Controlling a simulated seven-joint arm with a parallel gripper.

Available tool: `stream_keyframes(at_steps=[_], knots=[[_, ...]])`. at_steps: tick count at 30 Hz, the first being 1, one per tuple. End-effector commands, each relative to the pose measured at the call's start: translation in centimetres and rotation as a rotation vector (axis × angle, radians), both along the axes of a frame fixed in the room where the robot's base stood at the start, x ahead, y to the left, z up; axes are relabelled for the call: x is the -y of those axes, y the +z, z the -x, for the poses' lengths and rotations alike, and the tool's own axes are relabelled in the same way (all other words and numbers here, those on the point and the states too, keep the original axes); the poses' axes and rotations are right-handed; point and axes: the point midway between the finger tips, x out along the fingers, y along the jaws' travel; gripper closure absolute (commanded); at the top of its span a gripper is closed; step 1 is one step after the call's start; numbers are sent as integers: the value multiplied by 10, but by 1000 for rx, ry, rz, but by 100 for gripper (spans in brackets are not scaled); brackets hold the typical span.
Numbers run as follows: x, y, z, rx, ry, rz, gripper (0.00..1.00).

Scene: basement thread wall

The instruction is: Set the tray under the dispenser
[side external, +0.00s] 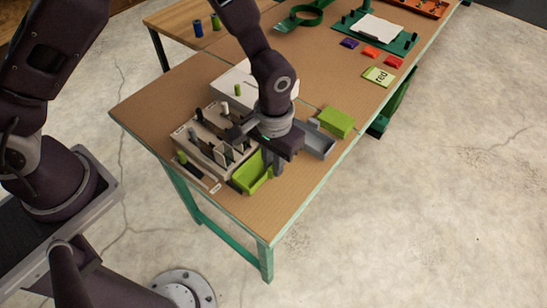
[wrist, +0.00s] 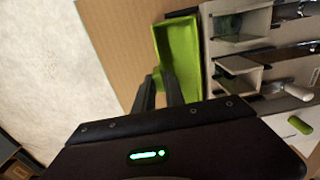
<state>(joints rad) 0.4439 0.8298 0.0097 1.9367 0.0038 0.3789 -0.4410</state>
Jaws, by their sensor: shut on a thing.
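The lime-green tray (side external: 248,179) is at the front end of the table, right beside the grey-beige dispenser (side external: 180,138) with its open slots. In the wrist view the tray (wrist: 181,50) lies along the dispenser's edge (wrist: 208,62); whether it is under any part of it I cannot tell. My gripper (side external: 268,162) is pointed down at the tray's right side. The fingertips are partly hidden in the side view.
A grey tray (side external: 319,143) and a lime-green box (side external: 337,122) stand right of my gripper. A white box (side external: 238,79) is behind the dispenser. A card reading "red" (side external: 378,76) and small coloured packets lie farther back. Bare table (side external: 232,205) lies in front.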

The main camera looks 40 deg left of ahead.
Motion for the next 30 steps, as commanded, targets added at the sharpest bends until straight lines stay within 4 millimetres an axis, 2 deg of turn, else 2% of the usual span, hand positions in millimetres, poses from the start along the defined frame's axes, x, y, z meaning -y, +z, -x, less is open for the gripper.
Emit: stream_keyframes(at_steps=[9,10,13,14,23,30], knots=[[0,-4,0,0,0,0,100],[0,-4,0,0,0,0,83],[0,-4,0,0,0,0,64],[0,-4,0,0,0,0,60],[0,-2,0,1,0,1,60],[0,34,-1,3,0,1,60]])
